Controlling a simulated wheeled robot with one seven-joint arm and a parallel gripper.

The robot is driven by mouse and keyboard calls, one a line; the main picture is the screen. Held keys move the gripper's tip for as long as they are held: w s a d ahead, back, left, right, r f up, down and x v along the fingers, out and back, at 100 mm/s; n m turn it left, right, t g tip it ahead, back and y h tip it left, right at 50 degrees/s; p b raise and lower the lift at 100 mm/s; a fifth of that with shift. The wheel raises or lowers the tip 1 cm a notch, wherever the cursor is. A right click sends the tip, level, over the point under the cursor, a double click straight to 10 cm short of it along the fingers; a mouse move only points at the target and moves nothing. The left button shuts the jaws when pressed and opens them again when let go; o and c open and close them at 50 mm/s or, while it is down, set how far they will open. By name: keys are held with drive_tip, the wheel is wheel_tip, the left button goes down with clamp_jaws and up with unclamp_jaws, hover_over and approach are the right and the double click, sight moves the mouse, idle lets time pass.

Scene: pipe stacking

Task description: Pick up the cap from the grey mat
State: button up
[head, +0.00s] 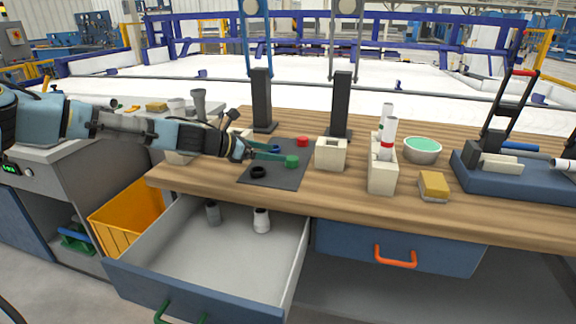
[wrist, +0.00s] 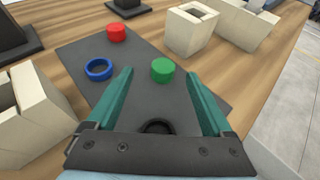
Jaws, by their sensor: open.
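A green cap (head: 291,161) stands on the grey mat (head: 282,180). A red cap (head: 302,141) sits farther back on the same mat. My gripper (head: 278,153) is open and empty, its teal fingers reaching in from the left over the mat. In the wrist view, the green cap (wrist: 163,70) shows between and slightly beyond the fingertips (wrist: 158,73), with a gap on both sides. The red cap (wrist: 116,33) is farther off to the left. How high the fingers are above the mat is hard to tell.
A blue ring (wrist: 98,69) lies left of the fingers, and a black ring (wrist: 158,127) lies partly hidden by my gripper's palm. Cream blocks (head: 331,154) stand beside the mat. An open drawer (head: 240,254) holding two fittings lies below the table edge.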

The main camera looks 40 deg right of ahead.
sight(294, 157)
drive_tip(key=x, duration=0.2)
drive_tip(key=shift+d+f, duration=0.2)
drive_tip(key=shift+d, duration=0.15)
drive_tip(key=x, duration=0.2)
drive_tip(key=p+x, duration=0.1)
drive_tip(key=x, duration=0.1)
drive_tip(key=shift+s+a+f+p, duration=0.15)
drive_tip(key=shift+s+p, duration=0.15)
drive_tip(key=shift+s, duration=0.15)
drive_tip(key=shift+s+d+f, duration=0.1)
drive_tip(key=shift+d+f, duration=0.2)
drive_tip(key=shift+d, duration=0.25)
drive_tip(key=shift+c, duration=0.3)
clamp_jaws()
